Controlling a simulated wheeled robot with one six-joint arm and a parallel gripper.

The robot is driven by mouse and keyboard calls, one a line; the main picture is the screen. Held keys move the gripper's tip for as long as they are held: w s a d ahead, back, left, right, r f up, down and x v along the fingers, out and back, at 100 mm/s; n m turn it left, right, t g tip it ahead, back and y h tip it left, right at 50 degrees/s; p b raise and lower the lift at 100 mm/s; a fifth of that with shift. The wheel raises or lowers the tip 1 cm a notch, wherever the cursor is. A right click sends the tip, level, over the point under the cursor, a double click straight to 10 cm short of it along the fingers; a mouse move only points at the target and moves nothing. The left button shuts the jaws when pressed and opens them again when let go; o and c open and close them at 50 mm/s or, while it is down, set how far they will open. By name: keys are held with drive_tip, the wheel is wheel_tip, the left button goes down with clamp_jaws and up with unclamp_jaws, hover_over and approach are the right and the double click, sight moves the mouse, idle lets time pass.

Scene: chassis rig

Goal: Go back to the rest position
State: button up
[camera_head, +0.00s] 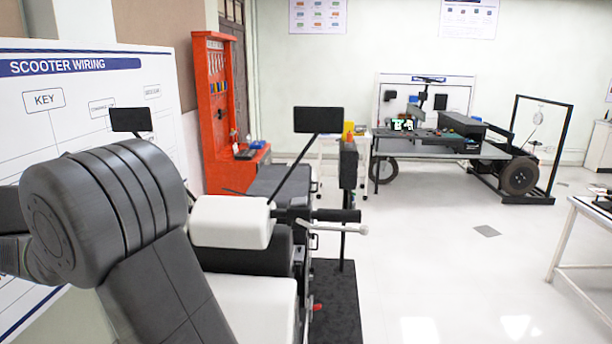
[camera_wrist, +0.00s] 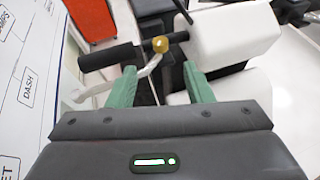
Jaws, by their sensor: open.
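My gripper (camera_wrist: 160,73) shows in the wrist view with its two green fingers spread apart. It is open, and nothing is clamped between the fingers. Just beyond the fingertips is a scooter handlebar with a black grip (camera_wrist: 108,57), a silver lever (camera_wrist: 98,92) and a gold round knob (camera_wrist: 160,44). The lever runs close by the left finger; I cannot tell whether they touch. In the head view my arm fills the lower left, and my gripper is hidden.
The scooter's white front body (camera_head: 232,221) stands beside my arm, with black mirrors (camera_head: 319,120) sticking up. A wiring board (camera_head: 75,110) is close at left. A red tool rack (camera_head: 213,110) stands behind.

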drive_tip(key=p+x, duration=0.2)
drive_tip(key=x, duration=0.9)
drive_tip(key=shift+w+d+f+p, duration=0.2)
drive_tip(key=shift+w+d+p, duration=0.05)
drive_tip(key=shift+p, duration=0.05)
drive_tip(key=shift+f+n+y, duration=0.1)
drive_tip(key=shift+n+y, duration=0.3)
drive_tip(key=shift+y, duration=0.1)
drive_tip(key=shift+s+d+r+n+g+y+b, duration=0.35)
drive_tip(key=shift+d+n+g+y+b, duration=0.45)
drive_tip(key=shift+n+y, duration=1.45)
drive_tip(key=shift+s+d+r+n+g+y+b, duration=0.3)
drive_tip(key=shift+d+n+g+y+b, duration=0.55)
drive_tip(key=shift+n+y, duration=1.4)
drive_tip(key=shift+s+d+r+n+g+y+b, duration=0.35)
drive_tip(key=shift+n+y+b, duration=0.75)
drive_tip(key=shift+n+y, duration=1.1)
